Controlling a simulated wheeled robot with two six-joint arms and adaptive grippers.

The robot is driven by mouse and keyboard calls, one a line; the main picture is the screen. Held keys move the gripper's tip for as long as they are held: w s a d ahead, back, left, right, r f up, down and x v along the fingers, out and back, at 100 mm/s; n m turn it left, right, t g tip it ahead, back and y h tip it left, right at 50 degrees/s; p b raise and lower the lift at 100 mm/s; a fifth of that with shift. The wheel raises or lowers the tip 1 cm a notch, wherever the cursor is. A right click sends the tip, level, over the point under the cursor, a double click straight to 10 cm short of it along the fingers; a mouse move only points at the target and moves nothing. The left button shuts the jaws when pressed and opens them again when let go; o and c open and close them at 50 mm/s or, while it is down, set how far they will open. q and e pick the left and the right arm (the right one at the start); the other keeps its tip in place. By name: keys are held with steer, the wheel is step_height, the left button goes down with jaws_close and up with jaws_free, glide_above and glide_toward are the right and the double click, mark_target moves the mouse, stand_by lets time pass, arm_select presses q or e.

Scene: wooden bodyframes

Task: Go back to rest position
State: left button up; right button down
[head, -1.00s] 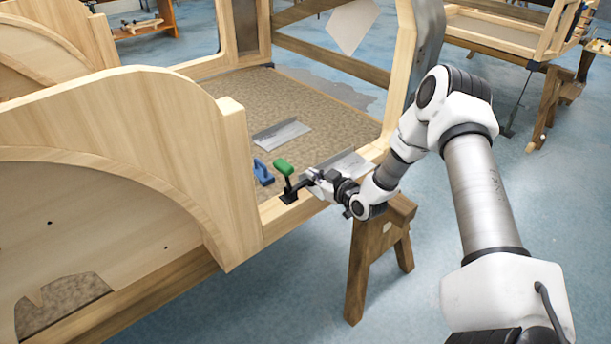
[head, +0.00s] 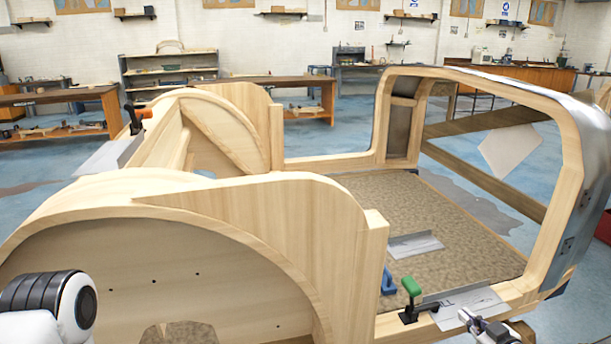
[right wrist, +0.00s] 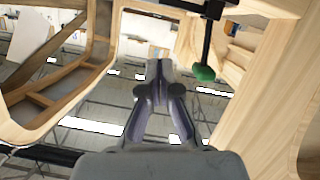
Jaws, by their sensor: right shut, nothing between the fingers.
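My right gripper (head: 466,316) is at the lower right of the head view, just right of a clamp with a green handle (head: 412,288). Its fingers are shut and empty, and they meet in the middle of the right wrist view (right wrist: 158,68). The green handle also shows at the upper right there (right wrist: 204,73), apart from the fingers. The clamp sits on the near rail of the wooden bodyframe (head: 375,235). A white and black link of my left arm (head: 50,305) shows at lower left; my left gripper is not in view.
A blue tool (head: 388,281) and a metal bracket (head: 415,245) lie on the frame's floor panel. Another metal plate (head: 465,303) is on the near rail beside my gripper. Workbenches (head: 60,98) and shelves (head: 170,72) stand at the back, with open blue floor before them.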

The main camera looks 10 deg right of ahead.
steer(key=s+a+f+n+g+y, duration=0.2)
steer(key=s+a+f+g, duration=0.2)
steer(key=a+f, duration=0.4)
steer(key=s+a+f+n+g+y, duration=0.1)
steer(key=s+a+f+n+g, duration=0.25)
steer(key=a, duration=0.65)
steer(key=s+a+f+m+g+h, duration=0.1)
steer(key=s+f+m+g, duration=0.2)
steer(key=s, duration=0.7)
steer(key=s+a+f+m+g+h, duration=0.1)
steer(key=s+f+m+g, duration=0.3)
steer(key=s, duration=0.7)
steer(key=shift+s+a+f+m+h, duration=0.35)
steer(key=shift+m+h, duration=0.25)
steer(key=shift+m, duration=0.55)
